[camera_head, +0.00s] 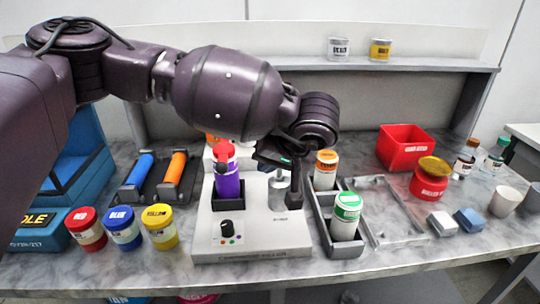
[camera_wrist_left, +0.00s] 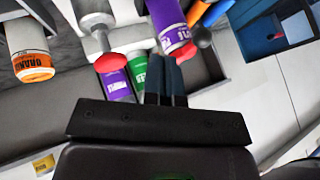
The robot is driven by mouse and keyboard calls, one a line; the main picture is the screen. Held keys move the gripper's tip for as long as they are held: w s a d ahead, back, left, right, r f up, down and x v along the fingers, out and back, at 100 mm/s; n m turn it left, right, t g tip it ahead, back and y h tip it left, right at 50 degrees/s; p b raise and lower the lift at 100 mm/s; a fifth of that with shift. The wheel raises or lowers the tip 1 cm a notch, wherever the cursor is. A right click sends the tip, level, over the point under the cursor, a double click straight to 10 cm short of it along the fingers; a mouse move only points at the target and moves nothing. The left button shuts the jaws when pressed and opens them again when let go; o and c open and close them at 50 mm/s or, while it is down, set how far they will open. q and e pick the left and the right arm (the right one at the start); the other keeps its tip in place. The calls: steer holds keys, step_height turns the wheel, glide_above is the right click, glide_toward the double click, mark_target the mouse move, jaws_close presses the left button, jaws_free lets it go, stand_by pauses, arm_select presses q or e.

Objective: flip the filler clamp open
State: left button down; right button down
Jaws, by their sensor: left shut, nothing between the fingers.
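The filler (camera_head: 250,235) is a pale grey base on the bench with a dark knob (camera_head: 226,229) at its front. A purple bottle with a red top (camera_head: 227,185) stands in its dark holder. To the right of the bottle are a silver post (camera_head: 279,190) and a dark upright piece (camera_head: 295,185), which look like the clamp; its exact position is partly hidden by my arm. My left gripper (camera_head: 275,158) is just above these parts, its tips hard to make out. In the left wrist view its fingers (camera_wrist_left: 165,75) are together and empty, close to purple and green labelled items.
A dark tray holds an orange-topped jar (camera_head: 326,168) and a green-topped jar (camera_head: 345,217) right of the filler. Red (camera_head: 86,229), blue (camera_head: 123,228) and yellow (camera_head: 160,226) jars stand at front left. A red bin (camera_head: 403,148) stands at back right.

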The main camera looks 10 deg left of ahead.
arm_select(q)
steer(key=w+a+f+p, duration=0.1)
steer(key=a+f, duration=0.2)
steer(key=a, duration=0.4)
steer(key=shift+w+f, duration=0.2)
steer(key=shift+w, duration=0.1)
